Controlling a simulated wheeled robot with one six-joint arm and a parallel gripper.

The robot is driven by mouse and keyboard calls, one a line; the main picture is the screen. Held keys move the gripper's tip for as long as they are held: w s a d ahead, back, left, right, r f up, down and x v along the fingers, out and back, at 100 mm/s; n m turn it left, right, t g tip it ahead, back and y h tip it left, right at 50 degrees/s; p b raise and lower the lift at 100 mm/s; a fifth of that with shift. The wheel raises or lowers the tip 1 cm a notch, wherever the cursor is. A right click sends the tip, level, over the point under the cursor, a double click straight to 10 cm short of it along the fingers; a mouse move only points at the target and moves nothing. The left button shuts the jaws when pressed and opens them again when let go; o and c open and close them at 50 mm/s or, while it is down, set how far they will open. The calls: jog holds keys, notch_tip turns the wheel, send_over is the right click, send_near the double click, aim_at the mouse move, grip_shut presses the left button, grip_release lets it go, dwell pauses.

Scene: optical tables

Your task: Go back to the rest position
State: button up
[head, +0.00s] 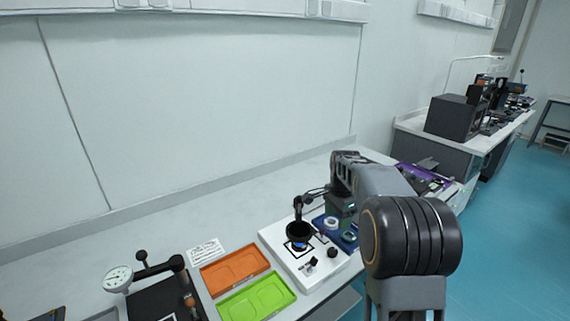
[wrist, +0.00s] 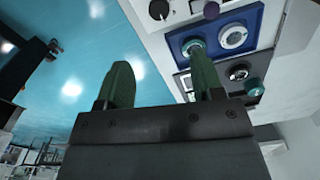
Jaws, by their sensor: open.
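My gripper (wrist: 163,75) shows in the wrist view with its two green fingers apart and nothing between them. Beyond the right finger lies a blue plate (wrist: 257,22) with round ring-shaped fittings. In the head view my arm (head: 410,235) stands at the right front, bent over the right part of the bench. The gripper's fingers cannot be made out there. The blue plate (head: 349,244) is partly hidden behind the arm.
On the bench (head: 150,225) are an orange tray (head: 235,269), a green tray (head: 256,299), a white board with a black cup-shaped fitting (head: 298,234), and a dial gauge (head: 118,279). A second bench (head: 405,124) with equipment stands back right. Blue floor (head: 520,200) is open at right.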

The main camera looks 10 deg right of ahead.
jog(key=s+a+n+t, duration=0.1)
jog(key=s+a+n, duration=0.2)
jog(key=s+n, duration=0.2)
jog(key=s+a+r+n+t, duration=0.1)
jog(key=s+a+n, duration=0.3)
jog(key=s, duration=0.5)
jog(key=s+a+n+t, duration=0.1)
jog(key=s+a+n, duration=0.2)
jog(key=s+n, duration=0.3)
jog(key=shift+s+a+r+n+t+p, duration=0.15)
jog(key=shift+s+a+n+t+p, duration=0.2)
jog(key=shift+s, duration=0.75)
jog(key=shift+c, duration=0.3)
